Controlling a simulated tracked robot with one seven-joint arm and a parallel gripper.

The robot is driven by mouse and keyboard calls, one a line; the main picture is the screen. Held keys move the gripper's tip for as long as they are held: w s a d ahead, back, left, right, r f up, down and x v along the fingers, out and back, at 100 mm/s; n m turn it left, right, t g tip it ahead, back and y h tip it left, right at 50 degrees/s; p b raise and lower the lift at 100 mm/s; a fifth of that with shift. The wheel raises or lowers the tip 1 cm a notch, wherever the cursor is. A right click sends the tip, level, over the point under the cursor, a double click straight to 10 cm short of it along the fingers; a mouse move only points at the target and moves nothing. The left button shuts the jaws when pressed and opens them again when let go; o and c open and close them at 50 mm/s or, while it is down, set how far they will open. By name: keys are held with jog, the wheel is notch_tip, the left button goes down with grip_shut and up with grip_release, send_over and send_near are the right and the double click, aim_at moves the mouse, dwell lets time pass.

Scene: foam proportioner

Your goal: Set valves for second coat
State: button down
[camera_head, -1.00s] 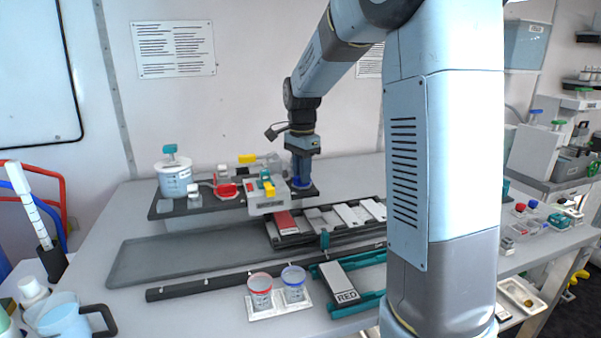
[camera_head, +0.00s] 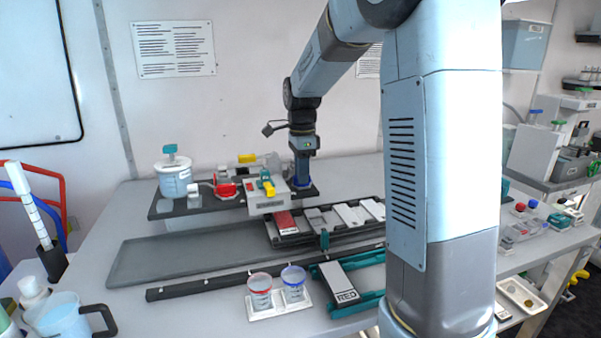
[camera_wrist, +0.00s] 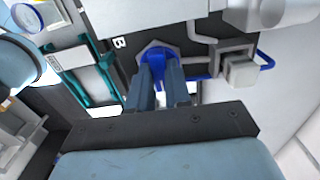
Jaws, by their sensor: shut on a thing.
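The proportioner (camera_head: 265,202) is a pale box on a dark plate at the back of the table. A red valve (camera_head: 226,189) is at its left side. One yellow handle (camera_head: 267,184) is on top of the box and another yellow handle (camera_head: 247,158) is behind. My gripper (camera_head: 301,181) points down at the plate's right end. In the wrist view, my gripper (camera_wrist: 161,98) is shut on a blue valve handle (camera_wrist: 158,53), beside a white letter B. The head view mostly hides the blue handle, and the fingers cover part of it in the wrist view.
A lidded white pot (camera_head: 173,182) stands at the plate's left end. In front are a rack of panels (camera_head: 325,219), a long grey tray (camera_head: 150,262), two cups with red and blue rims (camera_head: 277,288) and a teal holder (camera_head: 345,280) marked RED. My arm hides the table's right part.

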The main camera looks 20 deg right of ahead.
jog(key=shift+a+r, duration=0.1)
jog(key=c, duration=1.1)
grip_release()
jog(key=shift+o, duration=0.2)
notch_tip(320, 180, up, 14)
jog(key=shift+f, duration=0.2)
